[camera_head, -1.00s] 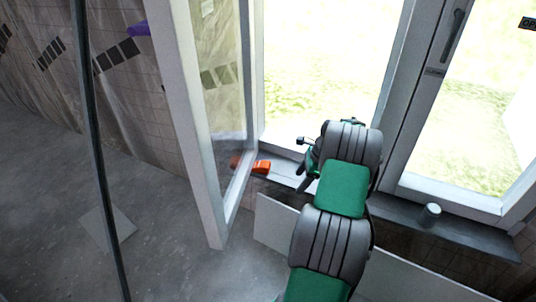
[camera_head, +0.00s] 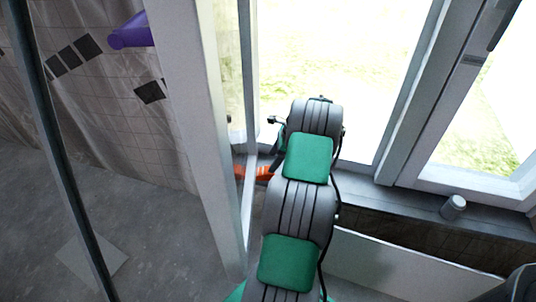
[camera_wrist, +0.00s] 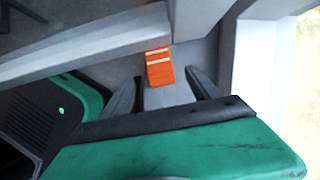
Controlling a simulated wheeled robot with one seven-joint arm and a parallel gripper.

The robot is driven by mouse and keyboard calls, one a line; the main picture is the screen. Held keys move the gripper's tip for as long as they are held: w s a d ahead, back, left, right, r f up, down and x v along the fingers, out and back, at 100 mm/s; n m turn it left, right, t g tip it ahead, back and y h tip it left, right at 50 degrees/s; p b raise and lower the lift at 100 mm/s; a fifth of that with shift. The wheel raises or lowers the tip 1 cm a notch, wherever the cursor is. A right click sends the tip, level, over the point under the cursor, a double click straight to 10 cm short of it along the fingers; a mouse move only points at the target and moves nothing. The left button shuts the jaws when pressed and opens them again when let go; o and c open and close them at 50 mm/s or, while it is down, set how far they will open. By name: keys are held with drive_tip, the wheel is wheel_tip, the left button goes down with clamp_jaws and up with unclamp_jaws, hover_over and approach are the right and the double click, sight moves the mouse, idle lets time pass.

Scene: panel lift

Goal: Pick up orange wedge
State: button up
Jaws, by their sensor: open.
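The orange wedge (camera_head: 264,172) lies on the window sill at the foot of the open window sash, partly hidden by my arm in the head view. In the wrist view the orange wedge (camera_wrist: 160,68), with pale stripes, lies just beyond my gripper (camera_wrist: 162,84), roughly centred between its two dark fingers. The fingers are apart and nothing is between them. The sash's lower rail hides the far end of the wedge in the wrist view. In the head view my gripper's fingers are hidden behind my arm.
The open sash (camera_head: 205,130) stands close on the left of my arm. A grey cylinder (camera_head: 453,207) stands on the sill (camera_head: 400,200) to the right. A white panel (camera_head: 385,262) leans below the sill. A purple object (camera_head: 130,33) shows at upper left.

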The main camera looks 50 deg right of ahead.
sight(267, 169)
drive_tip(key=shift+a+f, duration=0.1)
drive_tip(key=shift+f, duration=0.45)
drive_tip(key=b+x, duration=0.3)
drive_tip(key=x, duration=0.3)
drive_tip(key=shift+w+a+f, duration=0.1)
drive_tip(key=shift+w+f, duration=0.15)
drive_tip(key=shift+f, duration=0.1)
drive_tip(key=c, duration=1.5)
drive_tip(key=shift+s+r, duration=0.1)
drive_tip(key=shift+s, duration=0.05)
